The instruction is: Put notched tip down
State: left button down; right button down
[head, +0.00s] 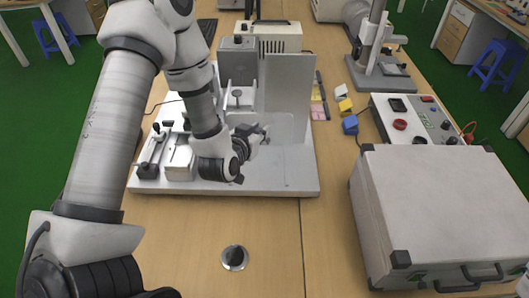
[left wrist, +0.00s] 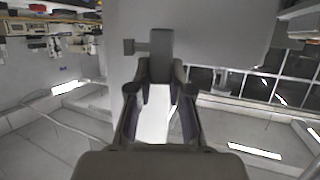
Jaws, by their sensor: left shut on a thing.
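The notched tip (left wrist: 161,52) is a dark grey piece with a small peg sticking out on its left side in the left wrist view. My left gripper (left wrist: 157,88) is shut on it, with the fingers on either side of its lower part. In the head view my left gripper (head: 252,138) is over the white base plate (head: 270,182) of a test machine, in front of a translucent panel. The tip is too small to make out clearly there. My right gripper is not in view.
An upright grey plate (head: 290,82) and a grey block (head: 238,62) stand behind my left gripper. A large grey case (head: 440,215) and a control box (head: 418,118) stand at the right.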

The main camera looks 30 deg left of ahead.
pick_arm(q)
jog(key=f, duration=0.8)
jog(key=shift+s+d+f, duration=0.15)
jog(key=shift+s+f, duration=0.05)
jog(key=shift+f, duration=0.2)
jog(key=shift+r, duration=0.1)
jog(key=shift+s+d, duration=0.1)
jog(key=shift+f, duration=0.25)
jog(key=c, duration=1.1)
grip_release()
jog(key=shift+r, duration=0.1)
